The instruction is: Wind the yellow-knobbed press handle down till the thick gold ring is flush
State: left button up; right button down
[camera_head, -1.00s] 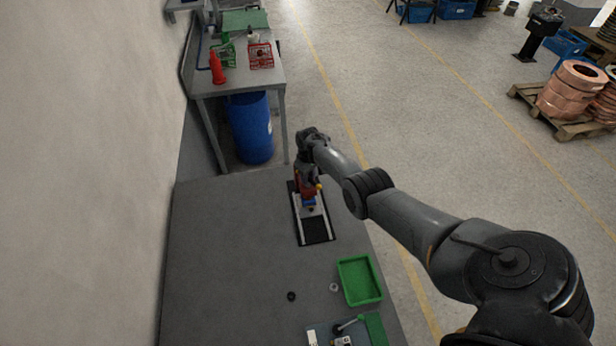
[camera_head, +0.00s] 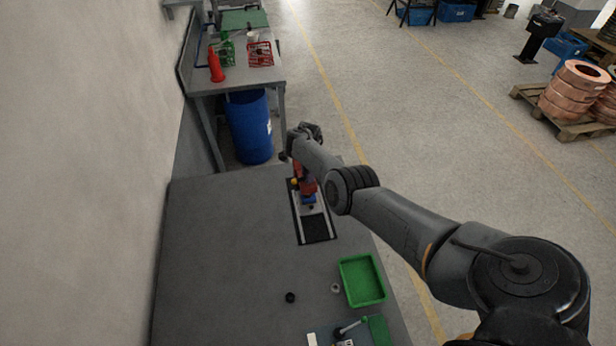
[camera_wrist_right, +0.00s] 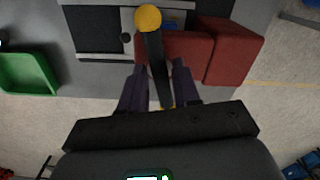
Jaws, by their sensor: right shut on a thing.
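The red press (camera_head: 308,188) stands at the far end of the grey table, with a blue part (camera_head: 308,199) at its front. In the right wrist view, its dark handle bar (camera_wrist_right: 154,52) has a yellow knob (camera_wrist_right: 148,18) at its far end. More yellow shows at the near end, between my fingers. My right gripper (camera_wrist_right: 160,68) is shut on the bar. In the head view, a yellow knob (camera_head: 294,181) shows left of the press body, and my wrist hides the fingertips. I cannot make out the thick gold ring. My left gripper is not in view.
The press stands on a dark base plate (camera_head: 318,229) with pale side rails. A green tray (camera_head: 362,280), a small metal ring (camera_head: 335,288) and a black ring-like piece (camera_head: 290,297) lie nearer. The table's left part is clear. A wall runs along the left.

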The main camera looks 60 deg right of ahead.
jog(key=shift+m, duration=0.4)
jog(key=shift+f+m+b, duration=0.25)
jog(key=shift+m+b, duration=0.75)
jog(key=shift+m, duration=0.2)
jog(key=shift+m+b, duration=0.3)
jog(key=shift+m, duration=0.4)
jog(key=shift+r, duration=0.1)
